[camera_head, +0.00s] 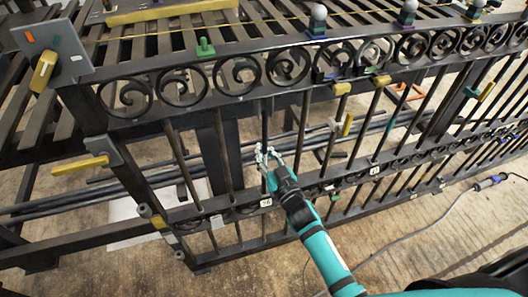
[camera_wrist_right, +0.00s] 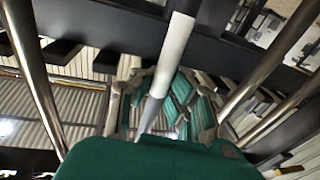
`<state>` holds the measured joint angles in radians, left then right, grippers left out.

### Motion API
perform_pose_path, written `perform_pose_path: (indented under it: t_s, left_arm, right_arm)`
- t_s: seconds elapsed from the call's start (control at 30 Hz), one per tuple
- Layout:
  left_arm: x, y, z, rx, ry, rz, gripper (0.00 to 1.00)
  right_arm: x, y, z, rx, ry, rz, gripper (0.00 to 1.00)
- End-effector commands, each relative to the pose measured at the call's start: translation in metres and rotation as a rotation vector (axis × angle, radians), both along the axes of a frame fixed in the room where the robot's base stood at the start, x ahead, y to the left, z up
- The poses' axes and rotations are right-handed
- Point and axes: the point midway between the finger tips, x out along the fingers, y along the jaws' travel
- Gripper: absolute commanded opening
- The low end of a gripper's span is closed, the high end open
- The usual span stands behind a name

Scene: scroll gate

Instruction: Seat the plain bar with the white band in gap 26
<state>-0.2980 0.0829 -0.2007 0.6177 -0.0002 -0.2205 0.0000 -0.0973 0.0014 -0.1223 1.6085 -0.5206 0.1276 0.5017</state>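The plain bar with the white band (camera_wrist_right: 177,45) shows in the right wrist view, dark above the band and grey below. It passes between the fingers of my right gripper (camera_wrist_right: 160,105), with room visible on each side. In the head view my right gripper (camera_head: 267,155) is at an upright bar (camera_head: 265,118) of the gate, below the scroll row, its fingers apart. The band is not clear there. A small white tag (camera_head: 266,203), which seems to read 26, is on the lower rail just below. The bar's lower end and the gap are hidden by my gripper. My left gripper is out of view.
The dark gate (camera_head: 180,122) has close upright bars on both sides of my right gripper. Yellow blocks (camera_head: 80,165), a green knob (camera_head: 205,47) and grey-ball posts (camera_head: 318,18) stick out from it. A cable (camera_head: 420,228) lies on the open floor in front.

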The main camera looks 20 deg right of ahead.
Motion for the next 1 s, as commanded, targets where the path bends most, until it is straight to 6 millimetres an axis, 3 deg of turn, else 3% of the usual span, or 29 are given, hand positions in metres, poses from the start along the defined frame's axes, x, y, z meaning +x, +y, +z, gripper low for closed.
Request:
perform_pose_path:
  t_s: [1.0]
  left_arm:
    - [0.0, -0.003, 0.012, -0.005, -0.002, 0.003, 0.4]
  right_arm:
    - [0.011, 0.0, -0.005, 0.0, 0.048, -0.001, 0.0]
